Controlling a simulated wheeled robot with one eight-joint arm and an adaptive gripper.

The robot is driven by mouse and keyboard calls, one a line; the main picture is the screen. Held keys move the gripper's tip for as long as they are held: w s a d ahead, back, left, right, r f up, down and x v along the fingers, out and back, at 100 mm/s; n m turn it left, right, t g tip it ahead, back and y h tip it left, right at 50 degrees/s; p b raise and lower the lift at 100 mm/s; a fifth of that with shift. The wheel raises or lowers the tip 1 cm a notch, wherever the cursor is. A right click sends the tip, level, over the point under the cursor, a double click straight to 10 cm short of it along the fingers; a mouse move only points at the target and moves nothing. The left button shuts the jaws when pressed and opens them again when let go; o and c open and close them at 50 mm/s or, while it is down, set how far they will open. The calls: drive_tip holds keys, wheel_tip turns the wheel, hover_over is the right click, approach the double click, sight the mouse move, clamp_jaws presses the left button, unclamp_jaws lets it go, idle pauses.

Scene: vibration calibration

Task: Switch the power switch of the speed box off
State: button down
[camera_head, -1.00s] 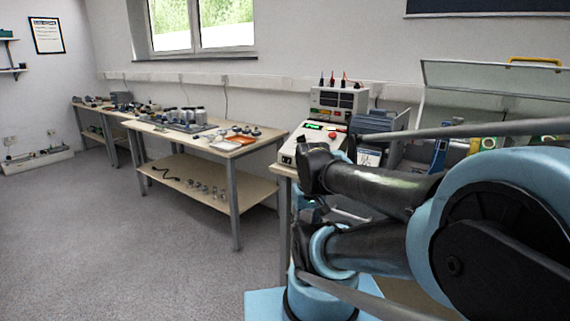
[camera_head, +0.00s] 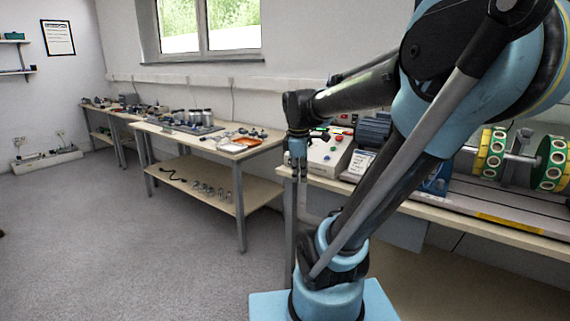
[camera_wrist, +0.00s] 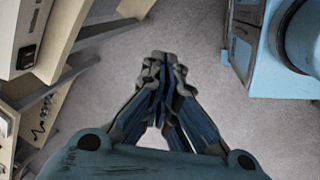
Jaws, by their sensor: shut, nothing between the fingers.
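The speed box is a pale box with a sloped panel of coloured buttons (camera_head: 328,154), on the near end of the right bench. In the wrist view a pale housing (camera_wrist: 35,18), apparently this box, stands at the upper left. It carries a small black switch-like part (camera_wrist: 27,57); I cannot tell whether it is on or off. My gripper (camera_head: 299,176) hangs downward at the left end of the box, partly covering it. In the wrist view my gripper (camera_wrist: 165,62) is shut and empty over the floor, apart from the black part.
The right bench (camera_head: 480,224) carries a machine with green and yellow discs (camera_head: 490,152) and a blue motor (camera_head: 373,130). A second bench (camera_head: 160,128) with parts stands to the left. Open grey floor (camera_head: 130,235) lies in front.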

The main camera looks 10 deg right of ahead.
drive_tip(key=w+a+r+n, duration=0.2)
drive_tip(key=w+r+n, duration=0.1)
drive_tip(key=w+n, duration=0.4)
drive_tip(key=w+a+r+n+h, duration=0.1)
drive_tip(key=w+a+r+n, duration=0.2)
drive_tip(key=w+n, duration=0.4)
drive_tip(key=shift+w+a+r, duration=0.15)
drive_tip(key=shift+w, duration=1.05)
drive_tip(key=shift+w+d+f, duration=0.65)
drive_tip(key=shift+w+f, duration=0.2)
drive_tip(key=shift+f, duration=0.75)
drive_tip(key=shift+w+d+f, duration=0.7)
drive_tip(key=shift+w+f, duration=0.15)
drive_tip(key=shift+f, duration=0.8)
drive_tip(key=shift+w+d+f, duration=0.65)
drive_tip(key=shift+w+f, duration=0.2)
drive_tip(key=shift+f, duration=0.75)
